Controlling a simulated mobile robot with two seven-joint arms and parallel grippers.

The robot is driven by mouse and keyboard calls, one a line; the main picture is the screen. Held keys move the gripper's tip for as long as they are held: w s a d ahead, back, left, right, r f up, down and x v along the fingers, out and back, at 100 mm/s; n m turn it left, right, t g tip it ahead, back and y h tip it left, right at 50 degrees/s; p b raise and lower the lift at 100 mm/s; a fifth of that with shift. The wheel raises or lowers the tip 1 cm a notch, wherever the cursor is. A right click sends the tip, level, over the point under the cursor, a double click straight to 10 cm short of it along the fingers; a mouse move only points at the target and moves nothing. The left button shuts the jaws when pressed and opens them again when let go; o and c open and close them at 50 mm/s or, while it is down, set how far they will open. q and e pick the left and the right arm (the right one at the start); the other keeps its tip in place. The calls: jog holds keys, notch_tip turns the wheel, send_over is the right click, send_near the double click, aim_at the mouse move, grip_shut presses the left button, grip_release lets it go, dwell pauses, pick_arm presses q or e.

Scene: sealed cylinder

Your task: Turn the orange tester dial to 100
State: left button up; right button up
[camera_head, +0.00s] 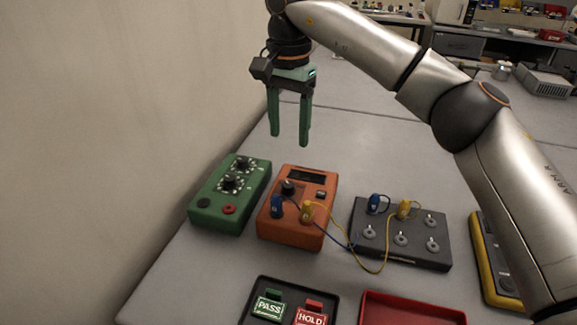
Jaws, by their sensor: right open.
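The orange tester (290,233) stands on the grey table, left of the picture's middle. Its black dial (289,188) is on the upper left of its face, below a dark display (306,175). The dial's setting is too small to read. A blue plug (277,206) and a yellow plug (307,211) stand in its lower face. My right gripper (288,140) hangs above the table behind the tester, fingers pointing down. It is open, with nothing between its fingers, and apart from the dial. My left gripper is not in view.
A green box (218,212) with two dials is close left of the tester. A dark terminal box (402,248) is at the right, joined by blue and yellow leads. A black tray (262,285) with PASS and HOLD pieces and a red tray (410,308) are in front.

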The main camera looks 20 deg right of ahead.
aim_at(289, 183)
jog(key=f, duration=1.2)
jog(key=shift+s+f, duration=0.15)
jog(key=shift+s, duration=0.05)
grip_shut()
